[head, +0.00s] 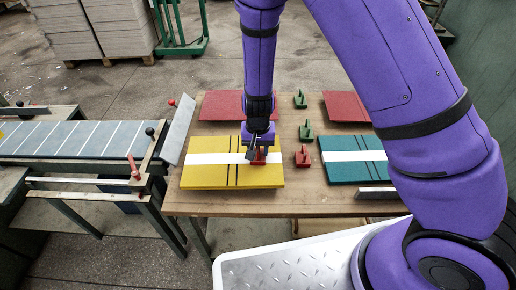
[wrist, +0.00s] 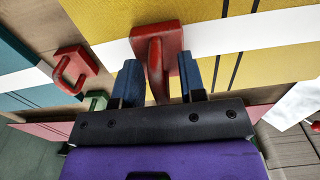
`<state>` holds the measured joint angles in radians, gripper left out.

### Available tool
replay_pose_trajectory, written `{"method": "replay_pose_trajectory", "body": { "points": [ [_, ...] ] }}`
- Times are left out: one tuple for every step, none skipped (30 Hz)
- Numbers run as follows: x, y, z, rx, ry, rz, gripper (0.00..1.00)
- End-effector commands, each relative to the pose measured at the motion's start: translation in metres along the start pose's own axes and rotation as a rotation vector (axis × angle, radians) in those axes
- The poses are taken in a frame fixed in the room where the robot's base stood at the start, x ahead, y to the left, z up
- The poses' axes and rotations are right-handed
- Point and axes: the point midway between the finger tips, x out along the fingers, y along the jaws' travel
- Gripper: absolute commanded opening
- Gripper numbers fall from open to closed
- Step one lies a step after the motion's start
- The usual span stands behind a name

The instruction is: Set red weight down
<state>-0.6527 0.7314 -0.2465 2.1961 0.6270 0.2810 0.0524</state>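A red weight (wrist: 171,44) with an upright loop handle sits on the yellow board (head: 205,176), at the right part of its white strip. It also shows in the head view (head: 259,159), partly hidden by my gripper. My gripper (wrist: 160,72) is over this weight. Its two blue fingers stand apart on either side of the handle, with a visible gap to it, so it is open. A second red weight (head: 303,156) stands on the wooden table (head: 300,200) between the yellow board and the teal board (head: 343,173).
Two green weights (head: 300,99) (head: 306,131) stand behind the second red weight. Red boards (head: 222,106) (head: 345,107) lie at the back of the table. A feeder conveyor (head: 75,139) with a tilted grey plate (head: 177,130) is at the left.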

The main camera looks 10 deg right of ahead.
Motion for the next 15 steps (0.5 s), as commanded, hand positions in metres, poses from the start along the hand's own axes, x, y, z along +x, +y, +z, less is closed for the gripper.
{"method": "replay_pose_trajectory", "body": {
  "points": [
    [-0.004, -0.001, 0.0, -0.001, 0.001, -0.001, 0.38],
    [-0.007, -0.001, 0.0, -0.001, 0.001, -0.001, 0.38],
    [-0.011, -0.001, 0.0, -0.001, 0.002, -0.002, 0.38],
    [-0.016, -0.001, 0.0, -0.001, 0.003, -0.003, 0.38],
    [-0.021, -0.001, 0.0, -0.002, 0.004, -0.003, 0.38],
    [-0.027, -0.001, 0.0, -0.002, 0.002, -0.003, 0.38],
    [-0.034, -0.002, 0.0, -0.001, 0.004, -0.004, 0.38],
    [-0.039, -0.002, 0.0, -0.003, 0.004, -0.003, 0.38],
    [-0.048, -0.002, 0.0, -0.003, 0.004, -0.004, 0.38],
    [-0.054, -0.001, 0.0, -0.001, 0.004, -0.004, 0.38],
    [-0.06, -0.001, 0.0, -0.003, 0.003, -0.003, 0.38],
    [-0.068, -0.002, 0.0, -0.002, 0.004, -0.004, 0.38],
    [-0.073, -0.001, 0.0, -0.003, 0.003, -0.003, 0.38],
    [-0.079, -0.001, 0.0, -0.002, 0.003, -0.003, 0.38],
    [-0.086, -0.001, 0.0, -0.001, 0.003, -0.003, 0.38]
  ]
}}
